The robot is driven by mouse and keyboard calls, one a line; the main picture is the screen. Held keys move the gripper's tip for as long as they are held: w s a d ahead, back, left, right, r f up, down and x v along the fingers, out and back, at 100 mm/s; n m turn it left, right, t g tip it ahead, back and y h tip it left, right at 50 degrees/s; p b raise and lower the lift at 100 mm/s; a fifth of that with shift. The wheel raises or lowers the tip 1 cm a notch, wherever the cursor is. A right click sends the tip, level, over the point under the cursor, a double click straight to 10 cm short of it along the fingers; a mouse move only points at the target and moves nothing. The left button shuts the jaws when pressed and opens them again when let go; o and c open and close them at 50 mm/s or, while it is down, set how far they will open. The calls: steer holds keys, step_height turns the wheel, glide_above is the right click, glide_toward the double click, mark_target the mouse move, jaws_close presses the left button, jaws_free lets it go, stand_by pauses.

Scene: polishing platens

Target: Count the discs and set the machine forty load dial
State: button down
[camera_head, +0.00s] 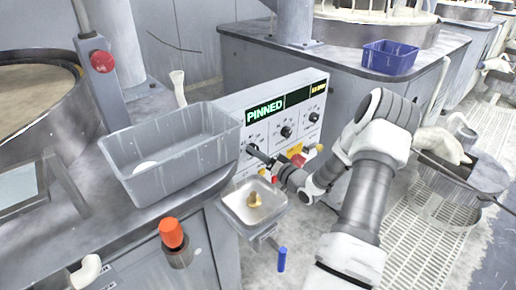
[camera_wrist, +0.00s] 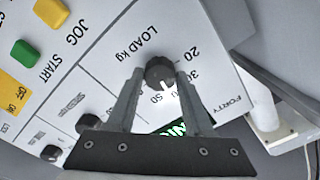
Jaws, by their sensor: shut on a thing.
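The load dial (camera_wrist: 160,73) is a dark round knob under the words "LOAD kg", with 20, 30 and 50 legible around it. Its white mark points down in the wrist view, near the 50; the exact setting is unclear. My gripper (camera_wrist: 161,76) is shut on the dial, one finger on each side; in the head view my gripper (camera_head: 256,153) reaches the panel's left dial, mostly covering it. The panel bears the label "FORTY" (camera_wrist: 231,107). A grey tub (camera_head: 190,160) holds one visible pale disc (camera_head: 146,167); its near wall may hide others.
The control panel's display (camera_head: 265,111) reads "PINNED". A small metal tray (camera_head: 232,207) with a brass-coloured piece (camera_head: 254,199) stands below my gripper. An orange-capped item (camera_head: 172,235) stands at the front. A blue bin (camera_head: 389,58) sits on the machine behind.

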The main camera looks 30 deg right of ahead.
steer(key=m+p, duration=0.2)
steer(key=m, duration=0.3)
steer(key=shift+m+p, duration=0.3)
steer(key=shift+p, duration=0.05)
stand_by(0.5)
steer(key=shift+c, duration=1.5)
jaws_free()
steer(key=shift+s, duration=0.1)
steer(key=s+d+p, duration=0.2)
steer(key=s, duration=1.5)
steer(key=shift+d, duration=0.2)
